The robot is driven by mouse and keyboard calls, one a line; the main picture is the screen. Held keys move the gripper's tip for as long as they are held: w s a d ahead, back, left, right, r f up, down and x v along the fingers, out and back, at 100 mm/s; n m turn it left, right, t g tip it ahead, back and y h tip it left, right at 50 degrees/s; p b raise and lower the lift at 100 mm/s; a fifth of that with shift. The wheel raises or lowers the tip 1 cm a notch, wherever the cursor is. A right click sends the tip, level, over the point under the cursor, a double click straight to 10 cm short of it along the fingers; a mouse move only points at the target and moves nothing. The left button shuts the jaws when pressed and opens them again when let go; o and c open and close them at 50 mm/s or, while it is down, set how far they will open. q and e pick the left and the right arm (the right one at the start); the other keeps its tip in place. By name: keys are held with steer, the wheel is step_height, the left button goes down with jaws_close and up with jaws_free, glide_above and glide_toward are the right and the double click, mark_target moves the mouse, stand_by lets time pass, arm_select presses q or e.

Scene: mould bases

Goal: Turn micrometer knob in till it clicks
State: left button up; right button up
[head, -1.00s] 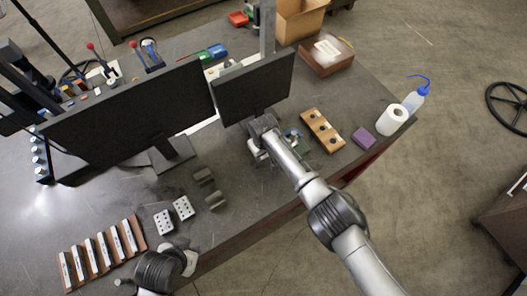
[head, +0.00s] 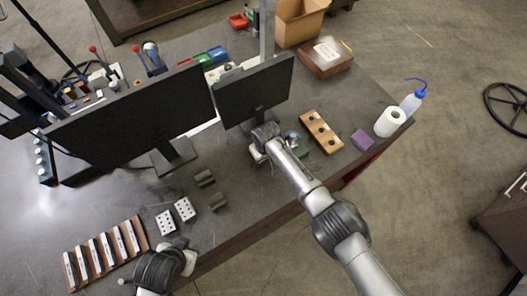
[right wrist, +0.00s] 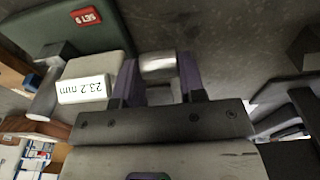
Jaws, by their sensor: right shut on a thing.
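In the right wrist view the micrometer has a dark green frame (right wrist: 75,28) with a red SET mark, and a pale body (right wrist: 92,80) with a label reading 23.2 mm. Its silver knob (right wrist: 157,68) lies between the two fingers of my right gripper (right wrist: 158,88), which is shut on it. In the head view my right arm hides most of the micrometer, beside the small monitor's foot. My left gripper (head: 187,260) hangs low at the table's front edge, away from the micrometer. Its fingers are too small to tell open from shut.
Two monitors (head: 130,115) (head: 254,92) stand behind. A wooden block with dark holes (head: 321,131), a purple block (head: 362,139), a paper roll (head: 390,122) and a bottle (head: 412,101) are to the right.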

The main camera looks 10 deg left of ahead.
steer(key=shift+s+d+r+t+y+p, duration=0.1)
steer(key=shift+s+r+t+y+p, duration=0.1)
steer(key=shift+t+y+p, duration=0.45)
steer(key=shift+s+f+t+y+p, duration=0.1)
steer(key=shift+t+y+p, duration=0.15)
steer(key=shift+t+p, duration=0.35)
steer(key=shift+d+f+t+y, duration=0.1)
steer(key=shift+f+t+y, duration=0.1)
steer(key=shift+t+y, duration=0.5)
arm_select(q)
step_height(320, 180, up, 4)
steer(key=shift+d+f, duration=0.1)
arm_select(e)
steer(key=shift+s+t, duration=0.1)
steer(key=shift+t, duration=0.15)
steer(key=o, duration=0.6)
arm_select(q)
steer(key=shift+d, duration=0.1)
arm_select(e)
steer(key=shift+o, duration=0.2)
